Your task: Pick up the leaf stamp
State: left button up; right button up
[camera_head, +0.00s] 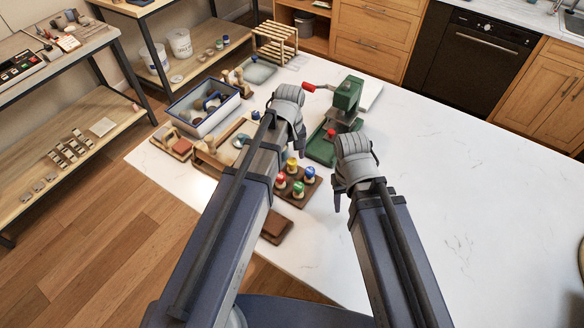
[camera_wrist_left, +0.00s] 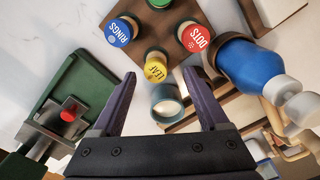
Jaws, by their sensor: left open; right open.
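The leaf stamp (camera_wrist_left: 155,69) has a yellow top marked LEAF. In the left wrist view it sits in a brown wooden holder (camera_wrist_left: 180,22), just ahead of and between my open left fingers (camera_wrist_left: 162,78), with no visible contact. In the head view its yellow knob (camera_head: 292,163) stands among the other stamps, below my left wrist. My left gripper (camera_head: 297,133) is mostly hidden by its own wrist there. My right gripper (camera_head: 341,190) is open and empty, over the table right of the stamps.
Blue RINGS (camera_wrist_left: 118,32), red DOTS (camera_wrist_left: 195,38) and green (camera_wrist_left: 159,2) stamps crowd the holder. A green press (camera_head: 346,96) stands behind; a blue-rimmed tray (camera_head: 181,104) is left. The table's right side is clear.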

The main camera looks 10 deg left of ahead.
aim_at(292, 161)
pick_arm(q)
jog(key=shift+w+d+f+b, duration=0.1)
jog(key=shift+d+f+b, duration=0.05)
jog(key=shift+f+b, duration=1.2)
jog(key=shift+w+d+f+b, duration=0.1)
jog(key=shift+f+b, duration=1.15)
jog(key=shift+f, duration=0.1)
pick_arm(e)
jog(key=shift+f, duration=2.65)
pick_arm(q)
jog(key=shift+s+r, duration=0.1)
jog(key=shift+r, duration=0.05)
jog(key=shift+c, duration=0.2)
pick_arm(e)
jog(key=shift+r, duration=0.1)
pick_arm(q)
grip_shut()
